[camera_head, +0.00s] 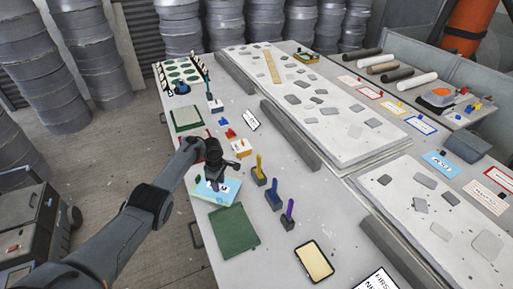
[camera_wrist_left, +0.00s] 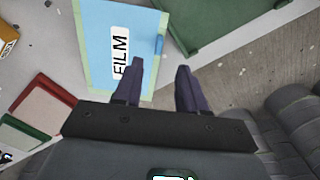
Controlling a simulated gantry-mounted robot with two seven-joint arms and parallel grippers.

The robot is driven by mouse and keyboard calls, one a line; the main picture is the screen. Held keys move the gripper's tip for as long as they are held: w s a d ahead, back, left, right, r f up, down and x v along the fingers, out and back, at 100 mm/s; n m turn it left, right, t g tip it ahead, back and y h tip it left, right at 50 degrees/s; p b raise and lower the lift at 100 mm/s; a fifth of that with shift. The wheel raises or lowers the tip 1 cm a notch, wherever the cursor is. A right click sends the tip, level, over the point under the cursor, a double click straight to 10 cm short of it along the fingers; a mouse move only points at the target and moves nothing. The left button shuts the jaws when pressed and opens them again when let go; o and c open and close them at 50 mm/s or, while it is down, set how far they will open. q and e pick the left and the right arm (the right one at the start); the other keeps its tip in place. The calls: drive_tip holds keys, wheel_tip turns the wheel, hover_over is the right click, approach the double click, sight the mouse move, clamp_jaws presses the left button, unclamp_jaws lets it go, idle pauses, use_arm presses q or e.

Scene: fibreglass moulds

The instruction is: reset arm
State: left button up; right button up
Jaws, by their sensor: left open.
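My left arm comes in from the left in the head view, and its gripper (camera_head: 216,180) hangs over the near-left side of the table. In the left wrist view the gripper (camera_wrist_left: 160,80) has its two dark fingers apart with nothing between them. Below it lies a light blue sheet (camera_head: 226,191) with a label reading FILM; it also shows in the left wrist view (camera_wrist_left: 96,38). I cannot tell the exact height of the fingers above the sheet. My right gripper is not in either view.
A green mat (camera_head: 233,231) lies in front of the blue sheet. Several small holders with coloured handles, such as one with a yellow handle (camera_head: 259,170), stand right of the gripper. A long grey bar (camera_head: 291,134) borders the pale mould slab (camera_head: 340,140).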

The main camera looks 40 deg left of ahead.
use_arm(q)
drive_tip(key=s+d+f+m+t+y, duration=0.1)
drive_tip(key=s+d+f+m, duration=0.15)
drive_tip(key=d+m, duration=0.4)
drive_tip(key=s+d+f+m+y, duration=0.1)
drive_tip(key=s+d+f+m, duration=0.15)
drive_tip(key=d+m, duration=0.4)
drive_tip(key=s+d+f+m+t+y, duration=0.15)
drive_tip(key=s+d+m, duration=0.25)
drive_tip(key=d, duration=0.4)
drive_tip(key=s+d+r+m+h, duration=0.2)
drive_tip(key=s+d+r+m, duration=0.2)
drive_tip(key=s+d, duration=0.5)
drive_tip(key=s+d+r+m+h, duration=0.2)
drive_tip(key=s+d+r+m, duration=0.2)
drive_tip(key=s+d+r, duration=0.3)
wheel_tip(320, 180, up, 15)
drive_tip(key=t+p, duration=0.1)
drive_tip(key=p, duration=1.2)
drive_tip(key=shift+s+a+p, duration=0.15)
drive_tip(key=shift+s+p, duration=0.05)
drive_tip(key=shift+p, duration=0.15)
drive_tip(key=shift+f, duration=0.1)
